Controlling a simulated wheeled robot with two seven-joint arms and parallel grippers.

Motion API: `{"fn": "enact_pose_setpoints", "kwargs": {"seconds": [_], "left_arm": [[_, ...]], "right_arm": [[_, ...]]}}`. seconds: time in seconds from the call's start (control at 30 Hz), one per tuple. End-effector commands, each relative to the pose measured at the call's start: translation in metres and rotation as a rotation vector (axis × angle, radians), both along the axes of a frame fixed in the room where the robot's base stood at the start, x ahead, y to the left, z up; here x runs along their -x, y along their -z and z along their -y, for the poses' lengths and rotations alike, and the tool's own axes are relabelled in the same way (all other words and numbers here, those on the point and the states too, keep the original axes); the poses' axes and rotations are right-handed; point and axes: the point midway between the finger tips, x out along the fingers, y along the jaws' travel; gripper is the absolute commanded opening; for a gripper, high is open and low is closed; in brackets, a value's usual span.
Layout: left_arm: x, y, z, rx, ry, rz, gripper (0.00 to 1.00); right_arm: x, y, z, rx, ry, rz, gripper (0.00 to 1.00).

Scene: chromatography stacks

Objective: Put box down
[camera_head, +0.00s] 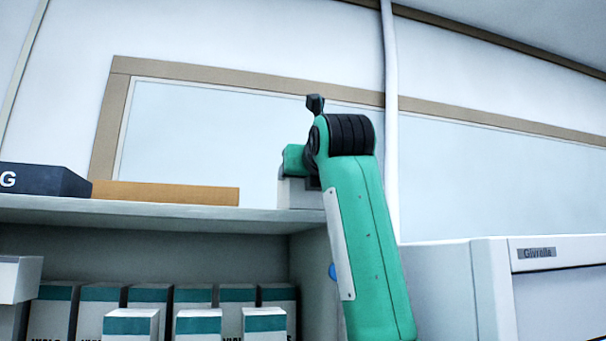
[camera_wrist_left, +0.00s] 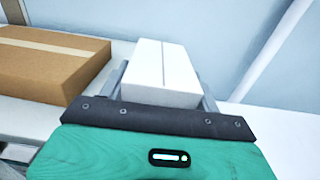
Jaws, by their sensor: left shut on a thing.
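A small white box (camera_wrist_left: 162,70) with a seam along its top sits between the two grey fingers of my left gripper (camera_wrist_left: 164,88) in the left wrist view. The gripper is shut on it. In the head view the same box (camera_head: 296,193) is at the right end of the top shelf (camera_head: 150,213), under my green and black arm. Its underside is level with the shelf, but I cannot tell whether it rests on it. The fingers are mostly hidden there. My right gripper is in neither view.
A flat brown cardboard box (camera_head: 165,193) lies on the top shelf to the left, with a gap to the white box. A dark box (camera_head: 45,180) is farther left. Several white and teal boxes (camera_head: 150,298) stand below. A white machine (camera_head: 555,290) stands at the right.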

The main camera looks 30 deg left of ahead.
Motion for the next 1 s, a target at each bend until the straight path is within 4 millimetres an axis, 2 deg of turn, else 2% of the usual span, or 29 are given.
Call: {"fn": "enact_pose_setpoints", "kwargs": {"seconds": [0.03,0.07,0.17,0.53,0.67,1.0], "left_arm": [[0.000,0.003,0.000,0.000,0.000,0.000,0.38],[0.000,0.002,0.000,-0.001,0.000,-0.001,0.67],[0.000,0.002,0.000,-0.001,0.000,-0.001,0.85],[0.001,0.000,0.002,0.000,0.001,0.000,0.85],[0.014,0.002,0.018,-0.001,0.004,0.001,0.85],[0.061,0.001,0.072,-0.001,0.003,0.001,0.85]], "right_arm": [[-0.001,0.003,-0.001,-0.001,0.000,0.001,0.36],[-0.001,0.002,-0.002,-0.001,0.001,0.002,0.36],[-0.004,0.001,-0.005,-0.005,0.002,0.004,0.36],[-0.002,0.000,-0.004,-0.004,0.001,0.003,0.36],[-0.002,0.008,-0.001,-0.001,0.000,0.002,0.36],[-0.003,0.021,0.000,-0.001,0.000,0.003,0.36]]}}
